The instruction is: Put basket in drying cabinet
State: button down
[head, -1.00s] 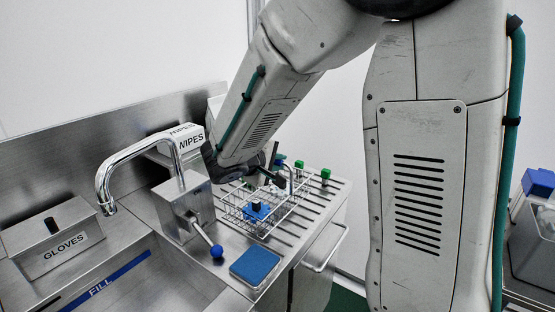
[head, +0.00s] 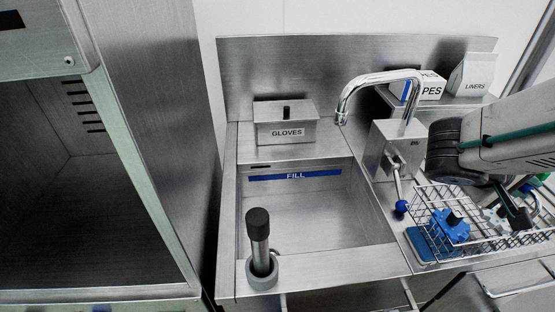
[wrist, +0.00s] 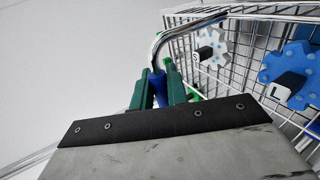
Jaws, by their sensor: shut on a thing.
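The wire basket (head: 468,238) is at the right of the head view, over the ribbed draining surface. It holds a blue gear-shaped part (head: 450,228), which also shows in the wrist view (wrist: 291,75), and a white one (wrist: 211,48). My gripper (head: 514,210) is at the basket's handle. In the wrist view my gripper's green jaws (wrist: 160,88) are shut on the blue sleeve of the handle. I cannot tell whether the basket is raised. A tall steel cabinet (head: 131,175) stands open at the left, its visible interior empty; I take it as the drying cabinet.
Between basket and cabinet lie the sink (head: 318,215), the curved tap (head: 375,78) and a blue-knobbed lever (head: 399,190). A black-topped post (head: 259,232) stands at the sink's front. A blue pad (head: 419,243) lies by the basket. A GLOVES box (head: 286,122) stands behind the sink.

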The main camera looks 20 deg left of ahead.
aim_at(81, 220)
jog(key=u, duration=0.5)
jog(key=k, duration=1.2)
jog(key=u, duration=1.15)
jog(key=i, duration=0.65)
jog(key=u, duration=0.7)
jog(key=i, duration=0.6)
jog(key=u, duration=0.05)
